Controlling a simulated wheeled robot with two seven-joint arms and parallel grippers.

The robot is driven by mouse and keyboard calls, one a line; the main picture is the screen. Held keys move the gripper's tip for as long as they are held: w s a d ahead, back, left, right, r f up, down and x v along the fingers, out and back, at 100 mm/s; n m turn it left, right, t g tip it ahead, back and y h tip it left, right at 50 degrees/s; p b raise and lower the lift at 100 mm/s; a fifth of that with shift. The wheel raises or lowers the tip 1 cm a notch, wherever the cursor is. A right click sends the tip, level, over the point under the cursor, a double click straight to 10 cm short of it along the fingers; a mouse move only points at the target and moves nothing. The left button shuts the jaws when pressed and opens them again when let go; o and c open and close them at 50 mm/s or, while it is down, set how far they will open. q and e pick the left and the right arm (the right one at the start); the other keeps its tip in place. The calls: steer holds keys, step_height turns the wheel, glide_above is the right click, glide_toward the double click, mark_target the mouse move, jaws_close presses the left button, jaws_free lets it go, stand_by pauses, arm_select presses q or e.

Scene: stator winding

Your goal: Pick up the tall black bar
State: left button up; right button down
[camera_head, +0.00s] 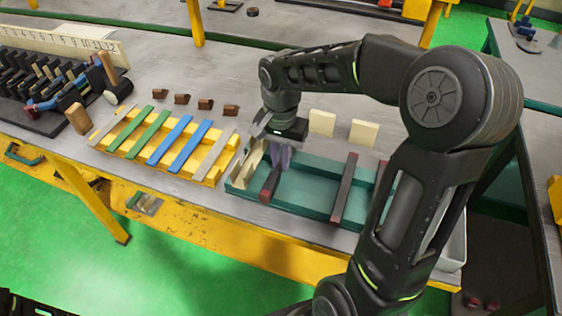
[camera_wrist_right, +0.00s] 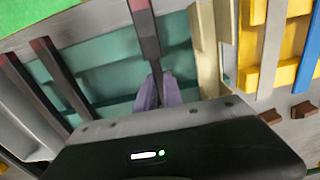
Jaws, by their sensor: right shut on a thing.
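A teal tray (camera_head: 308,190) on the table holds several long dark bars with reddish ends. My right gripper (camera_head: 279,160) points down over the tray's left part and is shut on the leftmost black bar (camera_head: 271,182). In the right wrist view its pale purple fingers (camera_wrist_right: 158,92) close on both sides of this black bar (camera_wrist_right: 146,35). I cannot tell whether the bar is clear of the tray. A second dark bar (camera_head: 344,190) lies across the tray's middle, and another (camera_head: 381,176) is partly hidden behind my arm. My left gripper is not in view.
A yellow rack (camera_head: 209,172) with green, blue and grey strips stands left of the tray. Small brown blocks (camera_head: 205,104) and two cream blocks (camera_head: 364,132) lie behind. A mallet (camera_head: 110,75) and a black slotted holder (camera_head: 40,122) are far left.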

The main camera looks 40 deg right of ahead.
step_height(320, 180, up, 9)
steer(key=shift+b, duration=0.35)
steer(key=shift+a, duration=0.1)
stand_by(0.5)
